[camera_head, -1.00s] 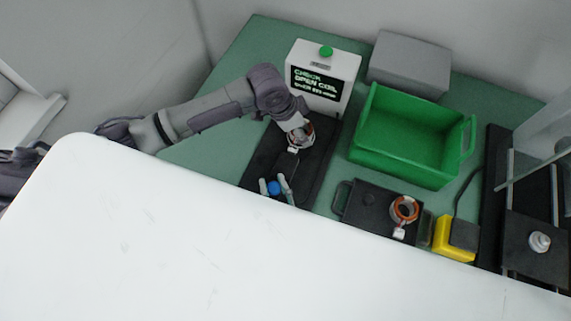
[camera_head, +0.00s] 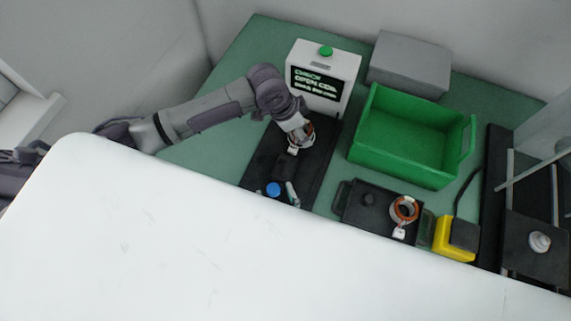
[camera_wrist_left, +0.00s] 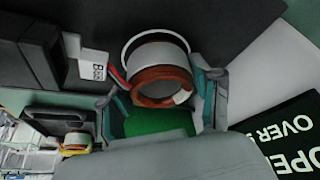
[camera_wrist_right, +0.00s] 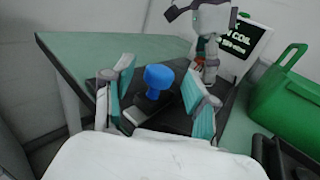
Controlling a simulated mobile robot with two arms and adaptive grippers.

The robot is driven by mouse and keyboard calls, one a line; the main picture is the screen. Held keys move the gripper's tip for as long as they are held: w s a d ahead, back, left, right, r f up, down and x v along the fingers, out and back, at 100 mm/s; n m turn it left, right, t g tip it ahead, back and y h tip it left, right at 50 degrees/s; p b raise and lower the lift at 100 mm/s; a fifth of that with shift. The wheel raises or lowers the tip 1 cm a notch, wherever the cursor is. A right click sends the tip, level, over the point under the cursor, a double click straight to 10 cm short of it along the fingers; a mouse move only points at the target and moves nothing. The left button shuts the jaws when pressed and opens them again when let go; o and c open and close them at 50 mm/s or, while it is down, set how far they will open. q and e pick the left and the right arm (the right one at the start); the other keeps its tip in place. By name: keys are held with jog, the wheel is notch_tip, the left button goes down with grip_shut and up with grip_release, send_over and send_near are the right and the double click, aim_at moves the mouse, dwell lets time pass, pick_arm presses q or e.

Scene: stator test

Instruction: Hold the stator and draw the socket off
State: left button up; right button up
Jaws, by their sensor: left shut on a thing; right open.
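The stator (camera_wrist_left: 159,70), a ring with copper-coloured windings, sits over the dark test fixture (camera_head: 262,168); it also shows in the head view (camera_head: 307,133). My left gripper (camera_wrist_left: 160,98) is shut on it, one finger on each side. A white labelled connector (camera_wrist_left: 93,64) with red and dark wires lies beside the stator, next to a dark block (camera_wrist_left: 42,50) that looks like the socket. A blue knob (camera_wrist_right: 159,77) stands on a dark part of the fixture. My right gripper (camera_wrist_right: 158,90) is open around the knob, apart from it. In the head view, the white surface partly hides this gripper.
A white tester (camera_head: 325,75) with a green button and "CHECK OPEN COIL" display stands behind the fixture. A green bin (camera_head: 400,165) is to the right. A second stator (camera_head: 404,209) lies on a black tray (camera_head: 365,205). A yellow device (camera_head: 452,247) stands beside it.

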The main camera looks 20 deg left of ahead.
pick_arm(q)
jog(key=o, duration=1.5)
jog(key=shift+o, duration=0.2)
pick_arm(e)
jog(key=v, duration=1)
pick_arm(q)
jog(key=shift+r, duration=0.1)
jog(key=v, duration=1.1)
jog(key=shift+a+r, duration=0.15)
jog(key=shift+r, duration=0.2)
jog(key=shift+s, duration=0.15)
